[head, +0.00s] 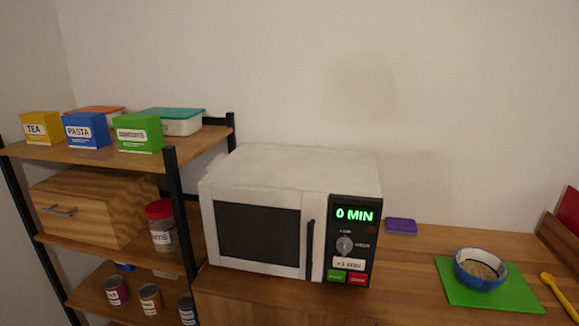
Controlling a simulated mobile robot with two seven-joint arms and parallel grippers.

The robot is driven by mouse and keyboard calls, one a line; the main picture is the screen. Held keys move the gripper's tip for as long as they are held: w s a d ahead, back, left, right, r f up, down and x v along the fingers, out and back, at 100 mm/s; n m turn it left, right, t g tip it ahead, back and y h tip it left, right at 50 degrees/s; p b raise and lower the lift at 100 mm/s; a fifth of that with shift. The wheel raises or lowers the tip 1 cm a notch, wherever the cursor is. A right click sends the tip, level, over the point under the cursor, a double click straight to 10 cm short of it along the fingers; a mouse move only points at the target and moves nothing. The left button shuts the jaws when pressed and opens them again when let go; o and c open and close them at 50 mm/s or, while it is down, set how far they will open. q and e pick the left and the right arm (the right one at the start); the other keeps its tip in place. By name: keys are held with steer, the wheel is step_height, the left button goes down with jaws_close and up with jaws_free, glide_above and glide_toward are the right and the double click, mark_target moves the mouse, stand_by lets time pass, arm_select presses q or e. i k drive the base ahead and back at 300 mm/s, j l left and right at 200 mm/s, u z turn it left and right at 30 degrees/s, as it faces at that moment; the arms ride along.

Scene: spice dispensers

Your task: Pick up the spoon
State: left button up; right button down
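A yellow spoon (559,292) lies on the wooden counter at the far right of the head view. Its lower end reaches the right edge of the picture. It lies just right of the green mat (521,294). Neither of my grippers shows in the head view.
A blue bowl (481,280) with grainy food sits on the mat. A white microwave (290,165) reading "0 MIN" stands left of it, with a purple sponge-like block (401,226) behind. A red object (569,211) stands at the right edge. A shelf (190,155) with boxes is left.

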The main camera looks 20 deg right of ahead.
mark_target(548, 279)
steer(key=z, duration=2.15)
